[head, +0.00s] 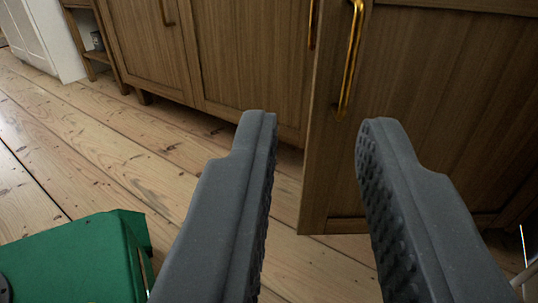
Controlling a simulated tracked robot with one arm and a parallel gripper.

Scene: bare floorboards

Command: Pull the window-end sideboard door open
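The wooden sideboard (145,50) runs across the top of the head view. Its rightmost door in view (430,110) stands ajar: its free edge juts out toward me, in front of the neighbouring doors. No window shows, so I cannot confirm which end this is. A brass bar handle (352,60) is upright near that door's free edge. My gripper (318,122) is open and empty, its dark ridged fingers wide apart. In the picture the handle lies above and between the fingertips, not in their grasp. The right finger overlaps the door in view; contact cannot be told.
Other closed sideboard doors (240,60) with brass handles stand left of the open one. A white cabinet (45,35) and a small wooden shelf unit (88,45) are at the far left. A green box-like part shows lower left. Bare floorboards (90,140) are clear at left.

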